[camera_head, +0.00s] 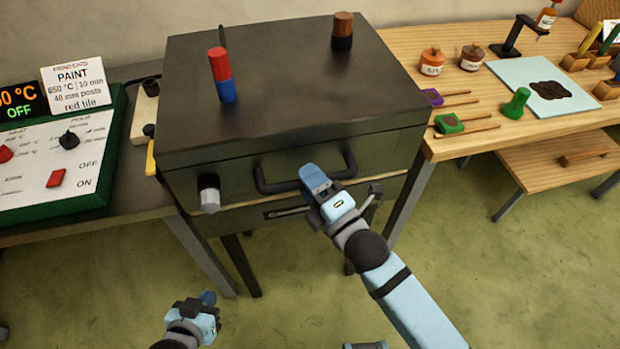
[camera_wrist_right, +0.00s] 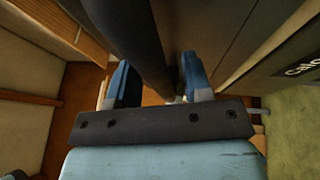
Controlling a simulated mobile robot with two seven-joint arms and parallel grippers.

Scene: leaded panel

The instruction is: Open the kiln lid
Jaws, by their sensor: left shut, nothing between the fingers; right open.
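The kiln (camera_head: 230,222) is a dark metal box on legs in the middle of the head view. Its lid (camera_head: 290,95) lies flat and closed on top. A black bar handle (camera_head: 275,187) sticks out from the front, below the lid's top edge. My right gripper (camera_head: 312,178) is at the handle's middle and hides part of it. In the right wrist view the dark bar (camera_wrist_right: 146,45) runs between the two open fingers (camera_wrist_right: 158,82). Whether they touch it I cannot tell. My left gripper (camera_head: 208,298) is shut and empty, low in front of the kiln.
A red-and-blue cylinder (camera_head: 221,76) and a brown-and-black cylinder (camera_head: 342,31) stand on the lid. A control panel (camera_head: 50,160) is at the left. A wooden table (camera_head: 455,85) with pots and brushes is at the right. The floor in front is clear.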

